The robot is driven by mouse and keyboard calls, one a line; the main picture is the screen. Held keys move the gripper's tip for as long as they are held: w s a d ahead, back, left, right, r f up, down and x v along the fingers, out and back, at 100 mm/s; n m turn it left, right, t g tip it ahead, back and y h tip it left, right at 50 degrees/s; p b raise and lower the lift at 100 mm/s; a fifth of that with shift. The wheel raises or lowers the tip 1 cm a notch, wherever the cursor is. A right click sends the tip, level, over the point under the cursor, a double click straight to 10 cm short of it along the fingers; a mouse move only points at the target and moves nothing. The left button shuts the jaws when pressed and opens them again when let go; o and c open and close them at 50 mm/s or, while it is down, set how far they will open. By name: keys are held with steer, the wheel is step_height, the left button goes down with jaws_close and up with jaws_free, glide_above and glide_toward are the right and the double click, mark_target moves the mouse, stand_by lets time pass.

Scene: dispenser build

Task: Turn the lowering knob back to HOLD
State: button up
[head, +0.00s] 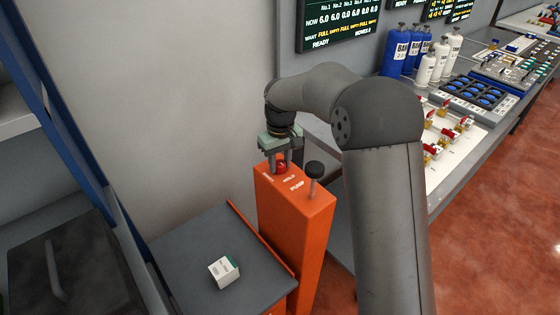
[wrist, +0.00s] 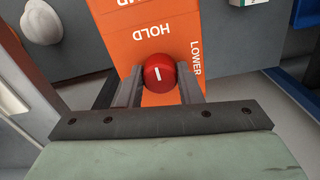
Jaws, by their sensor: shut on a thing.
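The red lowering knob (wrist: 159,72) sits on top of the orange post (wrist: 140,20) and has a short white mark. In the wrist view the mark runs nearly up and down, roughly in line with the HOLD lettering; LOWER is printed to the right. My gripper (wrist: 158,90) is shut on the knob, one finger on each side. In the head view my gripper (head: 281,164) reaches down onto the knob (head: 282,169) at the far left part of the post's top (head: 300,215).
A grey platform (head: 185,265) with a small white-and-green box (head: 224,270) lies left of the post. A workbench (head: 470,165) with bottles and panels runs along the right.

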mark_target(281, 163)
stand_by(0.3)
steer(key=o, duration=1)
steer(key=shift+r, duration=0.1)
step_height(281, 163, up, 17)
steer(key=shift+r, duration=0.15)
steer(key=shift+d, duration=0.1)
steer(key=s+d+f+m, duration=0.2)
steer(key=s+d+f, duration=0.2)
steer(key=s, duration=0.6)
steer(key=s+d+f+m, duration=0.2)
steer(key=s+d+f, duration=0.3)
steer(key=s, duration=0.6)
steer(key=s+d+f+m, duration=0.2)
steer(key=s+d+f, duration=0.3)
steer(key=s, duration=0.6)
steer(key=shift+s+d+t, duration=0.25)
steer(key=shift+d+t, duration=0.05)
steer(key=shift+d, duration=0.7)
